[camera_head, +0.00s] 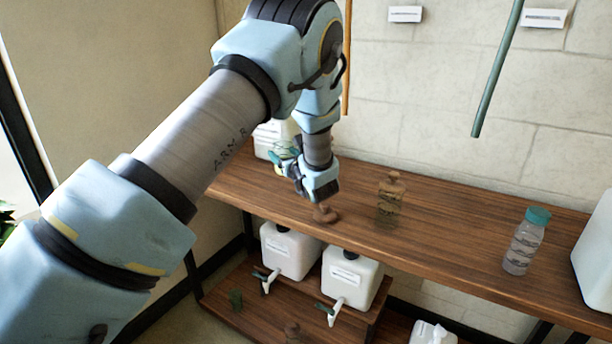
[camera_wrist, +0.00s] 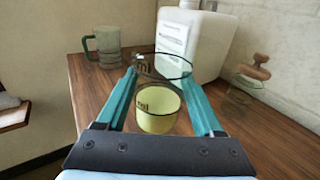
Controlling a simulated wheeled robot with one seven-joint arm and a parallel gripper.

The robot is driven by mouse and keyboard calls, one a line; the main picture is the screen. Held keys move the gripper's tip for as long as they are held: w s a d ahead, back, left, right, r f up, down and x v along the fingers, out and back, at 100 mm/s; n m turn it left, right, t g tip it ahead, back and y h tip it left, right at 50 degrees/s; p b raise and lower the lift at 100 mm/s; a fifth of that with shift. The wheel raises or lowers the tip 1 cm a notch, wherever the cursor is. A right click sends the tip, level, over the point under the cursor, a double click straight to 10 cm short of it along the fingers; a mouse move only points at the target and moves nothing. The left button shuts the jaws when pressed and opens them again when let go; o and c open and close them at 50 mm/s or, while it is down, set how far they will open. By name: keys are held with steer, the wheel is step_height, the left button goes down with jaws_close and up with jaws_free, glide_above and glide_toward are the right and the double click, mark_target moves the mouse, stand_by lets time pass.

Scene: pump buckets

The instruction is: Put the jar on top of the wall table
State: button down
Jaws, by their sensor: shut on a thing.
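My gripper (camera_wrist: 158,85) is shut on a clear jar (camera_wrist: 157,108) with a dark rim and a yellow-green lower part. The jar stands upright between the teal fingers. In the head view my gripper (camera_head: 286,152) is over the left part of the wall table (camera_head: 450,228), a brown wooden top along the wall. The wrist view shows the same tabletop (camera_wrist: 95,88) around the jar. I cannot tell whether the jar's base touches the wood. In the head view the jar is small and partly hidden by my gripper.
A white canister (camera_wrist: 205,40) stands behind the jar, with a green mug (camera_wrist: 103,47) to its left. A stoppered glass vessel (camera_head: 390,205) and a teal-capped bottle (camera_head: 524,245) stand on the table. White canisters with taps (camera_head: 350,280) are on the lower shelf.

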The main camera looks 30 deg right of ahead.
steer(key=shift+f+p, duration=0.5)
steer(key=shift+f, duration=2.6)
steer(key=shift+f, duration=0.1)
steer(key=shift+f, duration=0.15)
jaws_free()
steer(key=shift+a, duration=0.1)
